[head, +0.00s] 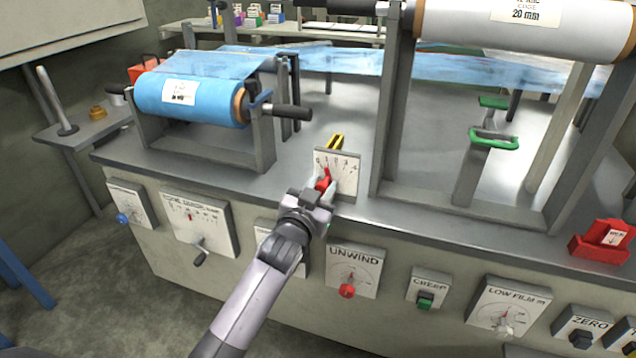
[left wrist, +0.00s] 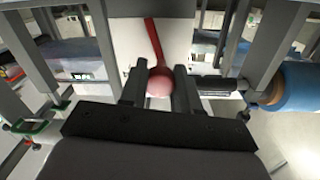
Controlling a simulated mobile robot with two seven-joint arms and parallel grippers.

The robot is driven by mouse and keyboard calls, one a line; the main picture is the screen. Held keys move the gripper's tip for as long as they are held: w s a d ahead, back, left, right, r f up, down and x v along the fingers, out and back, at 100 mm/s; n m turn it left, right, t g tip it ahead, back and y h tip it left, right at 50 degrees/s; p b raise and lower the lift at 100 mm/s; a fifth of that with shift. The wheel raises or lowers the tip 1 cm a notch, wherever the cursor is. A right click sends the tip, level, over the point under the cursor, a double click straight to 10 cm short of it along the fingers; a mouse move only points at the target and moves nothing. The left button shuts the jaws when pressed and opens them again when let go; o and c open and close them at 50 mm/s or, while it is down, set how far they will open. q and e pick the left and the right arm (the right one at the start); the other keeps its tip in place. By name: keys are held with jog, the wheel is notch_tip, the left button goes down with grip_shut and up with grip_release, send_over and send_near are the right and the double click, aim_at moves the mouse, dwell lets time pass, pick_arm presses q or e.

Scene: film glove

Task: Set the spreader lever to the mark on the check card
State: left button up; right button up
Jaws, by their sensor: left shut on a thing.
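The spreader lever (head: 325,178) is red and stands in front of a white scale plate (head: 347,177) with numbered marks on the machine's front edge. My left gripper (head: 318,191) is shut on the lever's round knob. In the left wrist view the red knob (left wrist: 160,81) sits between the two dark fingers, with the red lever arm (left wrist: 154,40) running up from it. The exact mark the lever points at is partly hidden by my gripper. A small red holder at the right edge bears a white card (head: 614,237); its writing is too small to read. My right gripper is not in view.
A blue film roll (head: 190,98) lies in its cradle at left, and a white roll (head: 525,28) hangs at upper right. Grey posts (head: 392,100) stand right of the scale. Below are panels with knobs, including a red UNWIND knob (head: 347,291).

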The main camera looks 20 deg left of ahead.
pick_arm(q)
jog(key=o, duration=1.1)
jog(key=shift+c, duration=0.2)
jog(key=shift+s, duration=0.15)
jog(key=s+p, duration=0.1)
jog(key=s, duration=0.6)
jog(key=shift+a, duration=0.2)
